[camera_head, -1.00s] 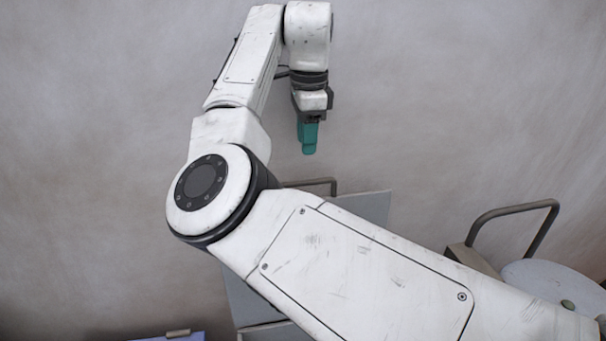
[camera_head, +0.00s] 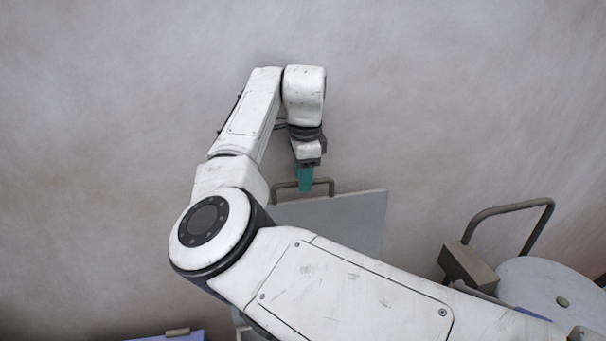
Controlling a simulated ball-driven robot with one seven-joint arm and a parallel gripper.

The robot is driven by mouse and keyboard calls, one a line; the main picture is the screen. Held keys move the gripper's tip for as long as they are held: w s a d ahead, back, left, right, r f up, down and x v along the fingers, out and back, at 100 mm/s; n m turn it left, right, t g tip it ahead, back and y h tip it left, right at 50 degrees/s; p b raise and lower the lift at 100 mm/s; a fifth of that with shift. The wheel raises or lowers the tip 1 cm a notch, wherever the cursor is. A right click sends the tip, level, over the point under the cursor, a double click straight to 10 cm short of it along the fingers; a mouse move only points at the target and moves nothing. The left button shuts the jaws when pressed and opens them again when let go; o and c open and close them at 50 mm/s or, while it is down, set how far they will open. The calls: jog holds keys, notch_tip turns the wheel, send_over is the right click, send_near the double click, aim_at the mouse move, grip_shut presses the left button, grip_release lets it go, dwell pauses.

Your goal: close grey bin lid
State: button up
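A flat grey lid (camera_head: 345,218) stands raised behind my arm, with a bar handle (camera_head: 328,182) along its top edge. My arm hides its lower part and the bin beneath it. My gripper (camera_head: 306,190) has teal fingers and points down at the handle. The fingertips overlap the handle's top bar in the picture. From this angle I cannot tell whether they touch it, or whether the fingers are open or shut.
A pale round-topped container (camera_head: 545,290) stands at the right, beside a beige block (camera_head: 467,266) with a tall bent bar handle (camera_head: 510,209). A blue-purple object (camera_head: 178,337) shows at the bottom left. A plain wall fills the background.

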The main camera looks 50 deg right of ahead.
grip_shut()
dwell(0.4)
